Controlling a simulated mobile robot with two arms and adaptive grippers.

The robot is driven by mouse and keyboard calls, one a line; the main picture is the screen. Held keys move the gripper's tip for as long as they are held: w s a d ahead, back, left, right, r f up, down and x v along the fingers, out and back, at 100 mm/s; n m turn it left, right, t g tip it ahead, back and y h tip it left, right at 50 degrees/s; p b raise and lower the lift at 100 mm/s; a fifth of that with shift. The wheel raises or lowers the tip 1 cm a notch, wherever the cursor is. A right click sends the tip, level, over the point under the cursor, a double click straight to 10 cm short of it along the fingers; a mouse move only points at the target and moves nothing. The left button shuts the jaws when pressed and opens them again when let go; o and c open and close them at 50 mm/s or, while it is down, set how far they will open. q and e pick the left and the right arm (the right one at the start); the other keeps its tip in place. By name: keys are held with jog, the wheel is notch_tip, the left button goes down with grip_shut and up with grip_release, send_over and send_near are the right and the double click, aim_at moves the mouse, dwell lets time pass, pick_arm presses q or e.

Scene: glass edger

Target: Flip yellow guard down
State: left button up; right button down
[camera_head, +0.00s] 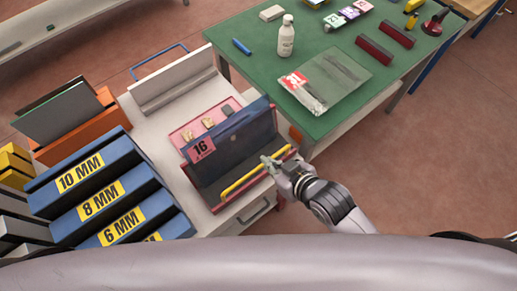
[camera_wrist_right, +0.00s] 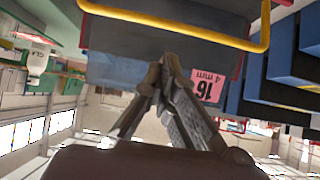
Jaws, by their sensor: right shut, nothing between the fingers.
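The yellow guard (camera_head: 243,180) is a thin bar along the front of the blue-grey machine (camera_head: 247,134) with the pink "16" label (camera_head: 201,149). In the right wrist view the yellow guard (camera_wrist_right: 180,23) crosses the top of the picture and bends at its right end. My right gripper (camera_head: 267,160) is shut and empty, by the right part of the bar; whether it touches cannot be told. In the wrist view the gripper fingertips (camera_wrist_right: 170,62) show against the machine's dark face, below the bar. My left gripper is not in view.
Blue blocks marked 10 MM (camera_head: 80,182), 8 MM and 6 MM stand at the left. An orange rack (camera_head: 85,133) stands behind them. A green table (camera_head: 235,32) at the back right holds a white bottle (camera_head: 286,38) and a bagged item (camera_head: 325,80). Open floor lies right.

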jog(key=shift+a+r, duration=0.15)
jog(key=shift+r, duration=0.45)
jog(key=shift+a+r, duration=0.15)
jog(key=shift+r, duration=0.45)
jog(key=p+x, duration=0.2)
jog(key=x, duration=0.8)
jog(key=s+d, duration=0.1)
jog(key=s+d+p, duration=0.1)
jog(key=s, duration=0.1)
jog(key=shift+s+f, duration=0.2)
jog(key=shift+f, duration=0.2)
jog(key=shift+w, duration=0.1)
jog(key=shift+f, duration=0.1)
